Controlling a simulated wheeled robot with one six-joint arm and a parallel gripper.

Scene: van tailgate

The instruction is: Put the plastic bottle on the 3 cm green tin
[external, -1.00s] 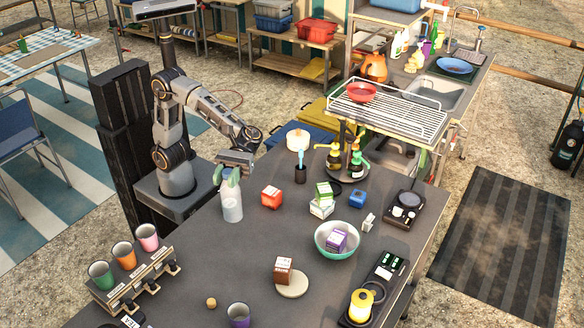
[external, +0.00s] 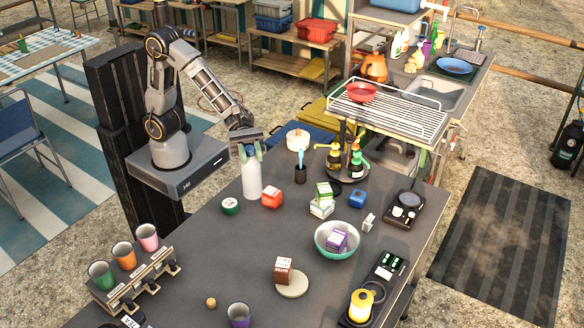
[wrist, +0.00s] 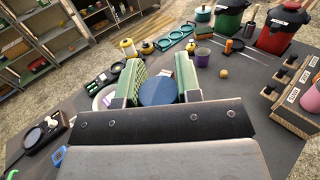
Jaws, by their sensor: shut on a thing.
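The white plastic bottle (external: 252,178) is upright in my gripper (external: 250,153), held near its top between the two green finger pads. Its base appears to be above the dark table, behind and to the right of the tin. The low round green tin (external: 230,206) with a white mark on top sits on the table, clear of the bottle in the external view. In the wrist view, a dark blue round top (wrist: 157,92) shows between the fingers of my gripper (wrist: 158,86); the rest of the bottle is hidden. I cannot make out the tin there.
A red box (external: 271,197) stands just right of the tin. A cup holding a blue-handled tool (external: 300,173) and a white lidded pot (external: 298,140) are farther back. The cup rack (external: 138,275) is at front left. Table in front of the tin is clear.

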